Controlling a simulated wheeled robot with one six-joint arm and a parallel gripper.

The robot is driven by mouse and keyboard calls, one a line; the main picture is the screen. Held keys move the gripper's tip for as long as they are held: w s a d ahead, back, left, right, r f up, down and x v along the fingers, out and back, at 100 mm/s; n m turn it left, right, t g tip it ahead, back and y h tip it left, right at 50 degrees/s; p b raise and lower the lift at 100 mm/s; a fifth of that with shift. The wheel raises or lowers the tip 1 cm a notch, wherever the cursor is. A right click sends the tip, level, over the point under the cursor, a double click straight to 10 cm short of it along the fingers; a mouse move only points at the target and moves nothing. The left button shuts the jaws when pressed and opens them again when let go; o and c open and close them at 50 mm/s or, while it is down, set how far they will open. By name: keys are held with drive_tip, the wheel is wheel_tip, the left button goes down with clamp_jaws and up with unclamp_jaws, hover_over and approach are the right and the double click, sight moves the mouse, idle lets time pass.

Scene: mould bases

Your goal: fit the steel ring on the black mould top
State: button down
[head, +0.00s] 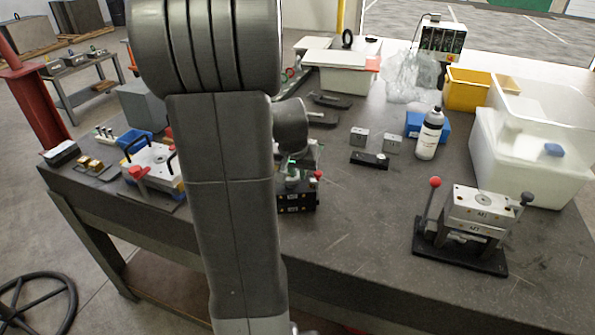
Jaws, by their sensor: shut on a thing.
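A black mould (297,197) with small white labels stands near the table's middle, just right of my arm. A red knob shows at its right side and a small green spot above it. My arm's large link covers its left part, and a wrist joint of mine hangs above and behind it. My gripper's fingers are hidden behind my arm. I cannot make out the steel ring. Whether anything sits on the black mould's top is too hidden to tell.
A silver mould (480,215) with a red-knobbed lever stands on a black base at right. Another mould (155,168) is at left. A white bottle (429,135), small grey blocks (392,144) and a translucent bin (530,165) stand farther back. The table's front middle is clear.

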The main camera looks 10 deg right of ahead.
drive_tip(key=shift+f+b, duration=0.5)
drive_tip(key=shift+f, duration=0.05)
drive_tip(key=shift+r, duration=0.25)
drive_tip(key=shift+r+p, duration=0.45)
drive_tip(key=shift+f+b, duration=0.4)
drive_tip(key=shift+b, duration=0.05)
idle(1.9)
drive_tip(key=shift+r+p, duration=0.3)
drive_tip(key=shift+r, duration=0.15)
drive_tip(key=c, duration=1.3)
unclamp_jaws()
drive_tip(key=shift+c, duration=0.2)
